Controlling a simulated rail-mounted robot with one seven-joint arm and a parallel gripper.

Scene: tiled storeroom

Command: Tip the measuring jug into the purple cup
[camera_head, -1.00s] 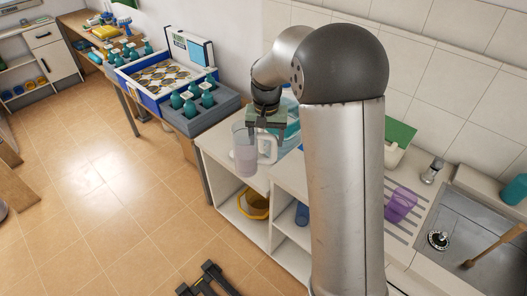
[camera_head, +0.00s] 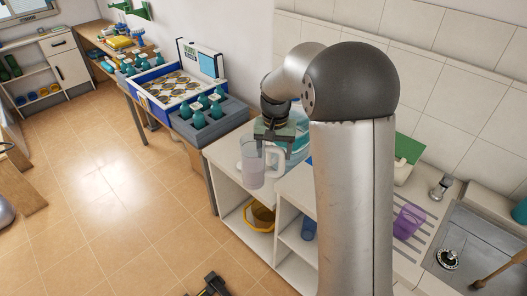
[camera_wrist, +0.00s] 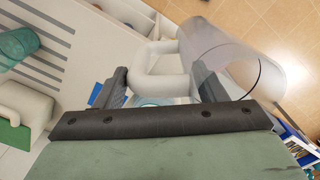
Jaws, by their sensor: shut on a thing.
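The measuring jug (camera_head: 252,163) is a clear, greyish vessel with a white handle (camera_head: 275,160), roughly upright in the head view. My gripper (camera_head: 272,140) is shut on the handle, and holds the jug near the front edge of the white counter. In the wrist view, my gripper's fingers (camera_wrist: 162,75) flank the white handle, and the clear jug body (camera_wrist: 225,55) lies to its right. I cannot tell clearly what is inside it. The purple cup (camera_head: 408,221) stands on the grooved drainboard at the right, apart from the jug. My arm stands between them in the picture.
A sink (camera_head: 475,255) with a brown-handled tool lies right of the cup. A green-topped white box (camera_head: 408,150) stands behind. A grey crate of teal bottles (camera_head: 205,120) is at the left. A teal object (camera_wrist: 18,44) shows on the drainboard in the wrist view.

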